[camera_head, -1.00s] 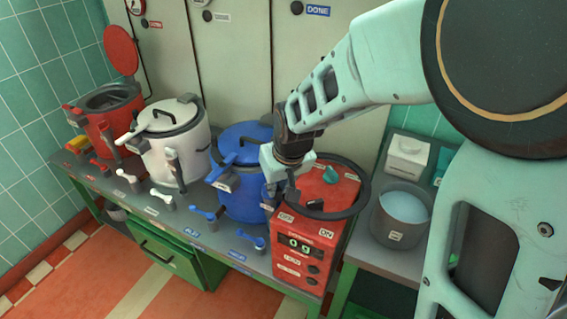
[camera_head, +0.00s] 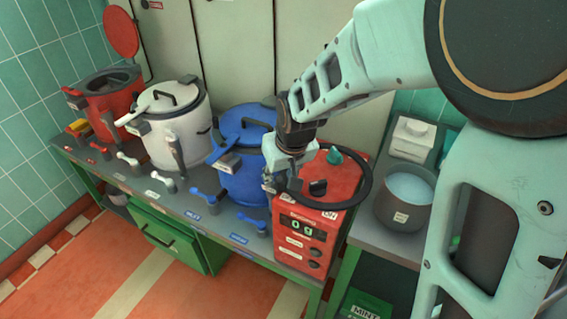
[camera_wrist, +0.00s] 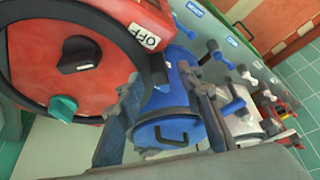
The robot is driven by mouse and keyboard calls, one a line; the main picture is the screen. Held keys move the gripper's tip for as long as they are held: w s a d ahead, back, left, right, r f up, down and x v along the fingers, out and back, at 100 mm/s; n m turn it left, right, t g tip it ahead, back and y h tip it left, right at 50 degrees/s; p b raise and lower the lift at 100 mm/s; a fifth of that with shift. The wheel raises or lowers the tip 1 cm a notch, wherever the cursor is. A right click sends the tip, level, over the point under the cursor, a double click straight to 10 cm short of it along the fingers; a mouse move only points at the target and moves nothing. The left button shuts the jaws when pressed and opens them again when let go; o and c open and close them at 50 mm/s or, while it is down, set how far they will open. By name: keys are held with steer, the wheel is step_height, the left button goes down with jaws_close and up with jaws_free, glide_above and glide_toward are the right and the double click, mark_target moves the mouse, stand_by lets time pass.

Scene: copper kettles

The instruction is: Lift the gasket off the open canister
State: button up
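The gasket (camera_head: 367,180) is a large dark ring over the top of the red box at the right; it fills the left of the wrist view (camera_wrist: 145,47). The fingers (camera_wrist: 165,90) show around the ring's near edge in the wrist view. The open canister (camera_head: 105,97) is the red one at the far left, its round red lid (camera_head: 121,33) raised. No ring is visible on its rim at this size.
A white canister (camera_head: 180,139) and a blue canister (camera_head: 243,180) stand between. The red box (camera_head: 308,226) with knobs and a display is under the gasket. Small levers line the counter's front.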

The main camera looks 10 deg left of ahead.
steer(key=v, duration=0.7)
steer(key=shift+r, duration=0.25)
